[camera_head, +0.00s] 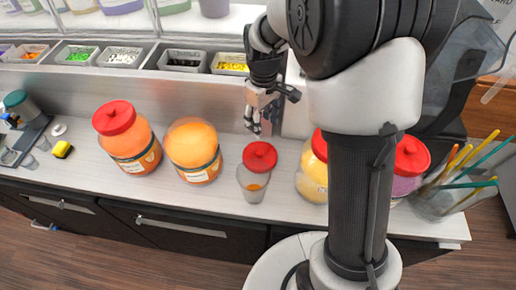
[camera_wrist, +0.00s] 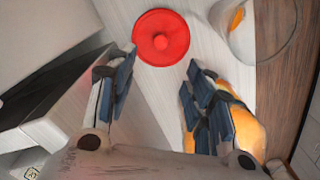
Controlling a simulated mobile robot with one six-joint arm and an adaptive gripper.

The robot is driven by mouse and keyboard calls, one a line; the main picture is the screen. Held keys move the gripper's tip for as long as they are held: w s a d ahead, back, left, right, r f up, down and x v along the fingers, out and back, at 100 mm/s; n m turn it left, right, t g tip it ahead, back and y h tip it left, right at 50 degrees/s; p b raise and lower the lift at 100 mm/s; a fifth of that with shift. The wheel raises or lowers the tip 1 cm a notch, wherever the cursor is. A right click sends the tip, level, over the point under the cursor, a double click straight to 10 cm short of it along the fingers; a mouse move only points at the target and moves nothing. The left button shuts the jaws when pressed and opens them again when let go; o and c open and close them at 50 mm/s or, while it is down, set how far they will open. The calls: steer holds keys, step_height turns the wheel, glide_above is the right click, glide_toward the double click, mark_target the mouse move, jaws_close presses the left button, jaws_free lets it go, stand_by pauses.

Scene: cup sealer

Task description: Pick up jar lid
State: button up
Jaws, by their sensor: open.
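A round red jar lid (camera_head: 259,156) with a small knob lies on the white counter, close behind a clear cup (camera_head: 252,189). In the wrist view the whole lid (camera_wrist: 161,38) shows flat on the counter, apart from the cup (camera_wrist: 240,35). My gripper (camera_head: 257,125) is open and empty, above and behind the lid in the head view. In the wrist view its fingers (camera_wrist: 160,85) are spread wide, and the lid is beyond the tips, roughly centred between them. An orange jar (camera_head: 192,150) stands without a lid to the left.
A red-lidded orange jar (camera_head: 130,140) stands further left. A yellow jar (camera_head: 312,180) and a purple jar (camera_head: 409,165), both red-lidded, stand right, partly behind my arm. A straw holder (camera_head: 445,195) is far right. A metal back wall (camera_head: 190,95) rises behind the counter.

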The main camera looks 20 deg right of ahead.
steer(key=b, duration=0.1)
glide_above(260, 152)
steer(key=f, duration=0.9)
steer(key=shift+s+d, duration=0.1)
steer(key=shift+d, duration=0.1)
steer(key=shift+a+f+b, duration=0.15)
steer(key=shift+f+b, duration=0.25)
steer(key=shift+f, duration=0.95)
steer(key=shift+a+f+b, duration=0.1)
steer(key=shift+f+b, duration=0.25)
steer(key=shift+f, duration=1)
steer(key=shift+c, duration=0.3)
jaws_close()
steer(key=shift+r, duration=0.15)
